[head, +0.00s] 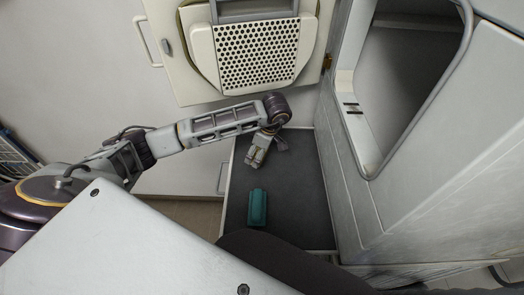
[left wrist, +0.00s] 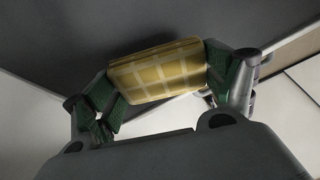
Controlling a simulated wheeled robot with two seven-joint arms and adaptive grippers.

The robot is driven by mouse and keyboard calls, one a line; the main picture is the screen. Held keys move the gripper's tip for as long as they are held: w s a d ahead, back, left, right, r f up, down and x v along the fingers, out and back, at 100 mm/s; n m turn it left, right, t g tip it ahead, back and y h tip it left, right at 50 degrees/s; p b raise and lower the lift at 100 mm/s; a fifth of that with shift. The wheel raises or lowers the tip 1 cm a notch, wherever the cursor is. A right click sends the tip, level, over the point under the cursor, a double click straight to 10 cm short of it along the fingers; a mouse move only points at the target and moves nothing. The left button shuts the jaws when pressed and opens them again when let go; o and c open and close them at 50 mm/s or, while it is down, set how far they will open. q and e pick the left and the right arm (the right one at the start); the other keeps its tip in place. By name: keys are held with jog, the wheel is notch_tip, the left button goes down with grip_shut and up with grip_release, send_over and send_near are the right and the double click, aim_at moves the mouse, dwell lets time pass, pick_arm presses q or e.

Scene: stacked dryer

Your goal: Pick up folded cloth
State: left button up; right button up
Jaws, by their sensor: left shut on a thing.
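A yellow checked folded cloth (left wrist: 158,70) sits between the two green-padded fingers of my left gripper (left wrist: 165,82) in the left wrist view. The fingers are shut on its two ends. In the head view my left gripper (head: 268,146) is over the far part of a dark grey pull-out surface, with the pale cloth (head: 254,157) at its tip. I cannot tell whether the cloth touches the surface. A teal folded cloth (head: 258,207) lies on the surface nearer to me, apart from the gripper. My right gripper is not in view.
The dark surface (head: 297,190) is bare around the teal cloth. A cream dryer door with a perforated panel (head: 257,55) hangs open behind my left arm. The dryer's opening (head: 405,85) and pale cabinet front (head: 355,195) stand at the right.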

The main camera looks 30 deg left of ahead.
pick_arm(q)
jog(key=s+a+b, duration=0.1)
jog(key=s+a, duration=0.2)
jog(key=s, duration=0.4)
jog(key=s+a+b, duration=0.1)
jog(key=s+a, duration=0.2)
jog(key=s, duration=0.4)
jog(key=shift+s+b, duration=0.3)
jog(key=shift+b, duration=0.1)
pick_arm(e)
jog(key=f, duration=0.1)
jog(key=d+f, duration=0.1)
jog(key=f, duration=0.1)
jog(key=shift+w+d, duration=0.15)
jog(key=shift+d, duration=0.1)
